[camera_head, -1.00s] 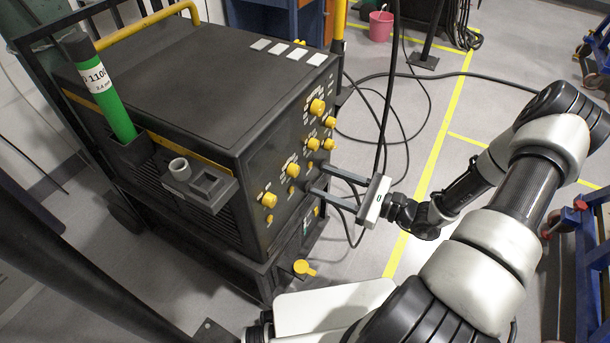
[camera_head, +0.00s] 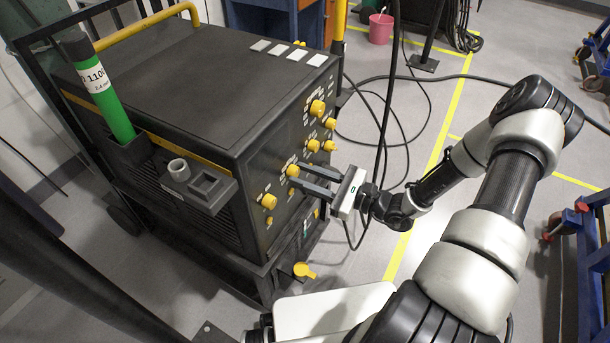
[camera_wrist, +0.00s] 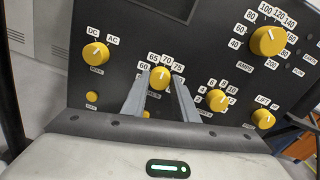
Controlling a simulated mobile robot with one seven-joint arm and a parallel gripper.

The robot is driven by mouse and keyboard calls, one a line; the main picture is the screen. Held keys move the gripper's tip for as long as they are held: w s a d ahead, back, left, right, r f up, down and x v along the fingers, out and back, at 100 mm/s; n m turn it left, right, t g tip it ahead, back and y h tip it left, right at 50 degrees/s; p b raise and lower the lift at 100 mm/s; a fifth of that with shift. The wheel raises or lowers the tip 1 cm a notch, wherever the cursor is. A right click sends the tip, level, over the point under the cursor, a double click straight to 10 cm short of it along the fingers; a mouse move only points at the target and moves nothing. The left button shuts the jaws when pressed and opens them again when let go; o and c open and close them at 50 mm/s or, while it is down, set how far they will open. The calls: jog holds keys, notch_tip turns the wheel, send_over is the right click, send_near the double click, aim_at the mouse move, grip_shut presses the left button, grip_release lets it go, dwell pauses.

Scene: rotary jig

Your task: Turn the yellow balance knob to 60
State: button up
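The yellow balance knob (camera_wrist: 159,78) is on the black front panel, under an arc of labels that includes 60, 65, 70 and 75. In the wrist view its white pointer line points up, near 70. The knob also shows in the head view (camera_head: 292,170). My gripper (camera_wrist: 160,84) is open, with one finger on each side of the knob. Its fingertips (camera_head: 297,174) are close to the panel in the head view. Small gaps seem to show between fingers and knob; I cannot tell about contact.
A DC/AC knob (camera_wrist: 95,54) is left of my fingers, a smaller numbered knob (camera_wrist: 218,99) right, and a large amps knob (camera_wrist: 268,41) upper right. A green tube (camera_head: 107,95) stands at the machine's side. Cables lie on the floor behind my arm.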

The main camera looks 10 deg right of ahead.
jog(key=shift+n, duration=0.3)
jog(key=n, duration=0.3)
jog(key=shift+n, duration=0.3)
jog(key=n, duration=0.3)
jog(key=shift+h, duration=0.3)
jog(key=n+b, duration=0.1)
jog(key=n, duration=0.3)
jog(key=shift+s+n, duration=0.1)
jog(key=shift+n, duration=0.3)
jog(key=shift+a+n+b, duration=0.1)
jog(key=shift+n+b, duration=0.75)
jog(key=shift+n, duration=0.75)
jog(key=o, duration=1.1)
jog(key=shift+c, duration=0.2)
